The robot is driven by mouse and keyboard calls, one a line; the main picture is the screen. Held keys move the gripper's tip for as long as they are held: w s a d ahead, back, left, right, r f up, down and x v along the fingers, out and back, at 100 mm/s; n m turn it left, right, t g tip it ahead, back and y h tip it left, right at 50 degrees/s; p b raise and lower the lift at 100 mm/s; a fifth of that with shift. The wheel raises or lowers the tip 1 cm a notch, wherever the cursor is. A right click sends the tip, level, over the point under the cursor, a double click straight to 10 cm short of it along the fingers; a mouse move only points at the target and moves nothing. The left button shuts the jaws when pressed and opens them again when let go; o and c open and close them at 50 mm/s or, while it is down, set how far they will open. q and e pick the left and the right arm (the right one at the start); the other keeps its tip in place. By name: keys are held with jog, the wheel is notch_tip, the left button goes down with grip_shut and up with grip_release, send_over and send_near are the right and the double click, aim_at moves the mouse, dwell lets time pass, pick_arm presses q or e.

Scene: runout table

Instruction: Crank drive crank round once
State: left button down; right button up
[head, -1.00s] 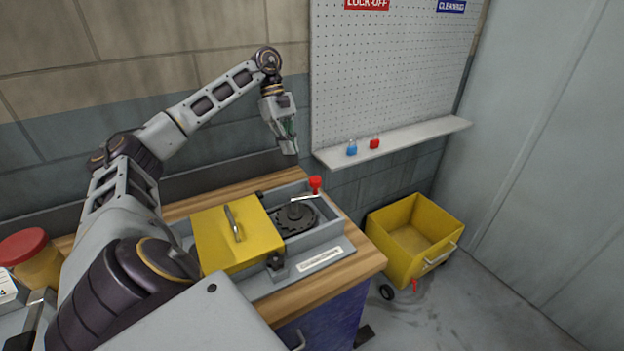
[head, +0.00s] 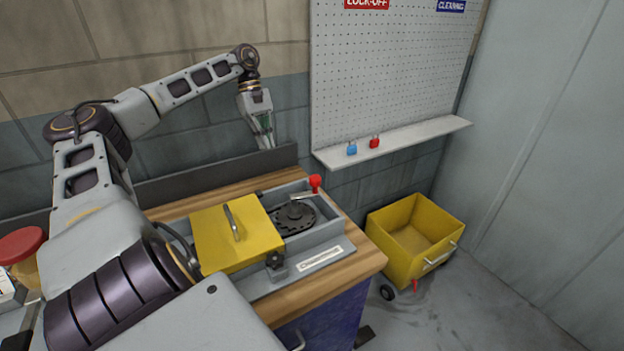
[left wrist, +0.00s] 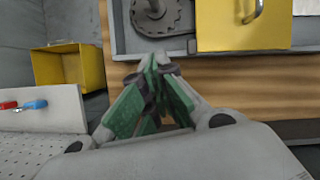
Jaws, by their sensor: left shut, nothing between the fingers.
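The drive crank has a red knob (head: 315,182) on a short pale arm, over a dark toothed sprocket (head: 294,214) in the grey housing (head: 335,230). The sprocket also shows at the top of the left wrist view (left wrist: 160,14). A yellow cover (head: 222,250) with a handle lies over the housing's left part. My left gripper (head: 268,147) is shut and empty, pointing down above the back of the bench, behind and left of the crank and apart from it. Its green finger pads meet in the left wrist view (left wrist: 155,65). My right gripper is out of view.
A pegboard shelf (head: 420,138) with a blue padlock (head: 352,148) and a red padlock (head: 375,142) is right of the gripper. A yellow cart (head: 395,240) stands on the floor beyond the wooden bench (head: 365,262). A red-lidded jar (head: 20,244) is at far left.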

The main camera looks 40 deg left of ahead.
pick_arm(q)
jog(key=w+d+m+g+y+b, duration=0.1)
jog(key=w+d+m, duration=0.4)
jog(key=w, duration=0.4)
jog(key=shift+w+d+g, duration=0.2)
jog(key=shift+d+g, duration=0.1)
jog(key=shift+d, duration=0.6)
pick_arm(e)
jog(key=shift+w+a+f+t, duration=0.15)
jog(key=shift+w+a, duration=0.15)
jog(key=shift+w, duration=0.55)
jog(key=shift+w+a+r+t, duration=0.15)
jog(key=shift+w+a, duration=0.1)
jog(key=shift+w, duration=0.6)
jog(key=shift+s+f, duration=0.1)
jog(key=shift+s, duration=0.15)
pick_arm(q)
jog(key=shift+f, duration=0.15)
